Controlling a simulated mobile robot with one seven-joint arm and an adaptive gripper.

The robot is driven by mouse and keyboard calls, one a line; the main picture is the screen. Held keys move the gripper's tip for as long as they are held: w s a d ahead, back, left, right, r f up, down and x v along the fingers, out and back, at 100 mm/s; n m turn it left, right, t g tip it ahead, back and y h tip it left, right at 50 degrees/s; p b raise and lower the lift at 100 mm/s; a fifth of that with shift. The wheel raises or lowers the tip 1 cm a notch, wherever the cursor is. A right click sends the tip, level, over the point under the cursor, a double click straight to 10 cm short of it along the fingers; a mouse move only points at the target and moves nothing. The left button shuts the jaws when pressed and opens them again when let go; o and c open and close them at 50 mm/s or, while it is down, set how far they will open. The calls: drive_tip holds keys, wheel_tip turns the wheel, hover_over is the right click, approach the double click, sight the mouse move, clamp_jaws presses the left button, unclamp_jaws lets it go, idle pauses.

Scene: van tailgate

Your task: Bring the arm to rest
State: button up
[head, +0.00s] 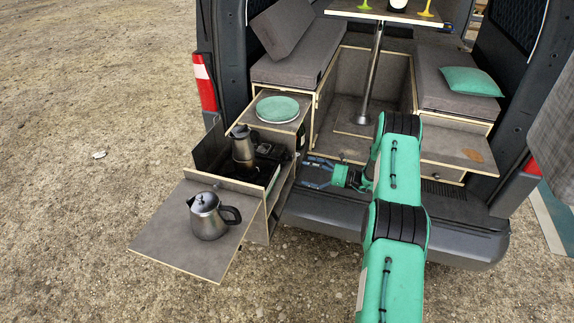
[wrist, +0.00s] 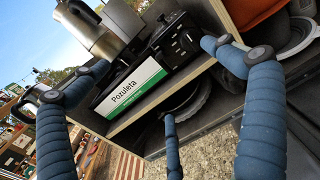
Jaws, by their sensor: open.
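My gripper (head: 318,173) is at the end of my green arm, low in front of the van's open back, just right of the pull-out kitchen box (head: 272,192). In the wrist view my gripper (wrist: 158,76) shows blue padded fingers spread wide, with nothing between them. I cannot tell whether any finger touches the box.
Another pot (head: 242,146) is on the stove, and a green plate (head: 277,109) lies behind. The table post (head: 372,75) and bumper (head: 460,240) are near my arm. Open gravel lies left.

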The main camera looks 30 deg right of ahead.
idle(0.4)
drive_tip(key=b+v, duration=0.1)
drive_tip(key=v, duration=0.9)
idle(0.6)
